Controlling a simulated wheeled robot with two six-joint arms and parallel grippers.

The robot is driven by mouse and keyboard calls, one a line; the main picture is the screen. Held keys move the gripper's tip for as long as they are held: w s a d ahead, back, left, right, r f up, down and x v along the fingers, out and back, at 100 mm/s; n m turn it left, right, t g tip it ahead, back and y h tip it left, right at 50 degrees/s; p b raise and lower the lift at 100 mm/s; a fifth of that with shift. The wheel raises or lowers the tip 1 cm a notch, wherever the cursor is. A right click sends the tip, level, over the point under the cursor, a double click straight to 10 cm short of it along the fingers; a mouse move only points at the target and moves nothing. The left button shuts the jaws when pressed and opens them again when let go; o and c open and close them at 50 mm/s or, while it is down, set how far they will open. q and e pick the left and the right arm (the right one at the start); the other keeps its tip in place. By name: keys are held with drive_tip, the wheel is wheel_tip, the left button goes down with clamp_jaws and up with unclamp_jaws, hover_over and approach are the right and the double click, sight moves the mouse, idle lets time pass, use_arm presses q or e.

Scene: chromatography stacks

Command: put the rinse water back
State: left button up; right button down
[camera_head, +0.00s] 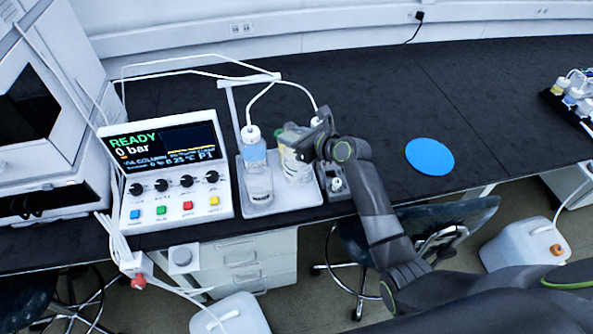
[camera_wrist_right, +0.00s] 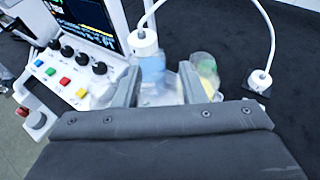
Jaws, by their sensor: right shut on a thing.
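My right gripper (camera_head: 304,142) reaches in over the right half of a white tray (camera_head: 226,152) and is shut on a clear bottle (camera_head: 298,170), probably the rinse water. Its label cannot be read. In the right wrist view the clear bottle lies between the two fingers (camera_wrist_right: 160,90), blurred and partly hidden. A bottle with a blue label (camera_head: 257,158) stands upright on the tray just left of it, with a white cap and tube. A yellow-green bottle (camera_wrist_right: 208,68) shows beyond the right finger in the wrist view. My left gripper is not in view.
A control panel (camera_head: 174,158) reading READY stands left of the tray. Tubes hang over the bottles, one ending in a white cap (camera_wrist_right: 262,78) at the right. A blue disc (camera_head: 429,156) lies on the dark bench, with free room around it. A bottle rack (camera_head: 551,99) is far right.

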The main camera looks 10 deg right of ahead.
wheel_tip(320, 180, down, 7)
drive_tip(key=shift+f+b, duration=0.15)
drive_tip(key=shift+b, duration=0.25)
drive_tip(key=shift+f, duration=0.1)
drive_tip(key=c, duration=0.9)
unclamp_jaws()
drive_tip(key=shift+s+d+r, duration=0.2)
drive_tip(key=shift+s+d, duration=0.1)
drive_tip(key=shift+s, duration=0.05)
drive_tip(key=v, duration=1.1)
drive_tip(key=shift+s, duration=0.1)
